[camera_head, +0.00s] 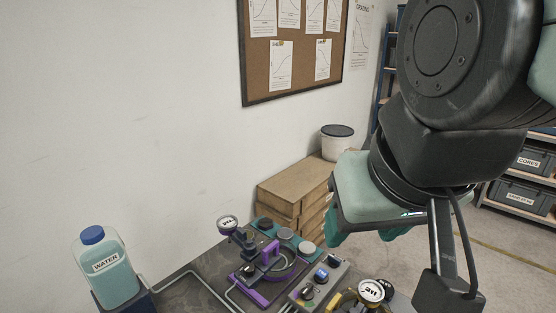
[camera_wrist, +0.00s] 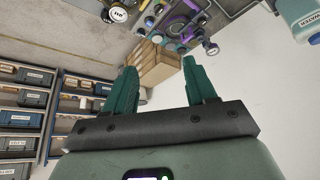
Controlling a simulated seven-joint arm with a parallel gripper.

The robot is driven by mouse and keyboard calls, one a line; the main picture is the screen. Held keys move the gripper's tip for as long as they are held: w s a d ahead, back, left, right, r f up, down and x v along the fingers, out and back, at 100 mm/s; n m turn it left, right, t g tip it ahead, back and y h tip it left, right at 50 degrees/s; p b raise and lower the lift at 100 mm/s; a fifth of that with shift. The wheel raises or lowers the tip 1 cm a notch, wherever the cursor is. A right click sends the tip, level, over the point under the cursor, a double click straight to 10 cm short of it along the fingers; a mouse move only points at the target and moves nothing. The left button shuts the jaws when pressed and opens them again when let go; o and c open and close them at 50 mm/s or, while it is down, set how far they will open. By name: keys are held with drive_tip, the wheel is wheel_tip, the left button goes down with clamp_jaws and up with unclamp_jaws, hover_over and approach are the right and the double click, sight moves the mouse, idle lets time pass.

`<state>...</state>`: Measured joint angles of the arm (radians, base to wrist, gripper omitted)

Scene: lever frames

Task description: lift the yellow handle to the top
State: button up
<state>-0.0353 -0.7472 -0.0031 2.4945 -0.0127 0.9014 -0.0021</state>
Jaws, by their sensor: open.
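A yellow lever part (camera_head: 335,301) shows at the bottom edge of the head view, mostly cut off. A round white-faced knob (camera_head: 371,290) sits beside it; I cannot tell for certain that it is this lever's grip. In the wrist view a similar round knob (camera_wrist: 118,14) shows at the top edge, beside a bit of yellow (camera_wrist: 141,5). My gripper (camera_head: 366,236) is above and behind the yellow part in the head view, apart from it. In the wrist view its two green fingers (camera_wrist: 160,65) are spread with nothing between them.
A purple lever frame (camera_head: 262,262) with its own round knob (camera_head: 228,224) stands left of the yellow part. A grey control box (camera_head: 318,281) lies between. A water jug (camera_head: 113,268) stands at left. Stacked boxes (camera_head: 293,192) and a white tub (camera_head: 337,145) are behind.

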idle(0.4)
drive_tip(key=shift+w+f, duration=0.1)
drive_tip(key=shift+w, duration=0.05)
drive_tip(key=c, duration=0.3)
drive_tip(key=m+g, duration=0.6)
drive_tip(key=m, duration=0.3)
hover_over(334, 300)
wheel_tip(334, 300, down, 20)
drive_tip(key=shift+c, duration=0.2)
wheel_tip(334, 300, down, 11)
drive_tip(key=shift+f, duration=0.1)
clamp_jaws()
